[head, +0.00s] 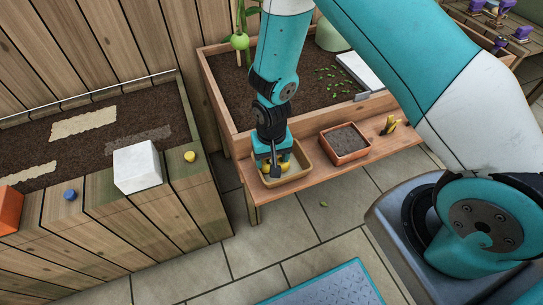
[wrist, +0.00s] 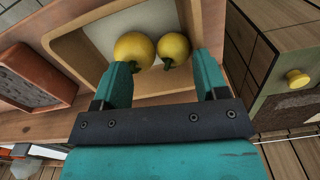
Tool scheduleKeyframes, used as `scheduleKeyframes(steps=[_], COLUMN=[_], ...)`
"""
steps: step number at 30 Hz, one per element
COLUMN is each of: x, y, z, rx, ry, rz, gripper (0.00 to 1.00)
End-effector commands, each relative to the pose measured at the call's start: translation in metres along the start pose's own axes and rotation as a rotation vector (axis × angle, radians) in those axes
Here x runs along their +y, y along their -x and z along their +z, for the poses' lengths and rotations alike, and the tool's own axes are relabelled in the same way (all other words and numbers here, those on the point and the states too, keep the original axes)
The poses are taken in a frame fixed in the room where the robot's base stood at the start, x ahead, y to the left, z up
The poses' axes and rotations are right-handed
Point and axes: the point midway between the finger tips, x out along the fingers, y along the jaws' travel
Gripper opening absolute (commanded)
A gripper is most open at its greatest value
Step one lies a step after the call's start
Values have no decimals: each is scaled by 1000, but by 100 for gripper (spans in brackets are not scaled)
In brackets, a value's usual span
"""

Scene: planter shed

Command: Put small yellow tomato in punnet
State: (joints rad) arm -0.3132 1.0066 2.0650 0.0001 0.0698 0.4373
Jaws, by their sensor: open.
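Two yellow tomatoes with green stems lie side by side in the tan punnet (head: 301,173). In the wrist view, the small yellow tomato (wrist: 173,47) is on the right and a larger yellow tomato (wrist: 133,48) is on the left. The punnet (wrist: 72,45) stands on the wooden ledge. My gripper (head: 276,163) is at the punnet, pointing down. In the wrist view my gripper (wrist: 164,64) is open, its teal fingers apart on either side of the tomatoes. I cannot tell whether a finger touches the larger one. In the head view the gripper partly hides both tomatoes.
A soil planter (head: 225,90) rises behind. At left, another planter's edge carries a white block (head: 137,167), a yellow knob (head: 189,156) and a blue one (head: 70,195).

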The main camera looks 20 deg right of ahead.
Motion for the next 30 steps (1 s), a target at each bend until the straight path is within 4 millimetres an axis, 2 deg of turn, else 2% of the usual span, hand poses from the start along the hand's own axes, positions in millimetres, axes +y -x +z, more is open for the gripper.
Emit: scheduleKeyframes(steps=[5, 15, 18, 25, 28, 30], x=[-1, 0, 0, -1, -6, -11], y=[20, 95, 112, 138, 168, 199], z=[-1, -1, 0, 1, 10, 23], rx=[4, 5, 3, 3, 5, 8], ry=[0, 0, 0, 10, 56, 117], rz=[-2, -3, -2, -11, -52, -99], gripper=[67, 67, 67, 67, 67, 67])
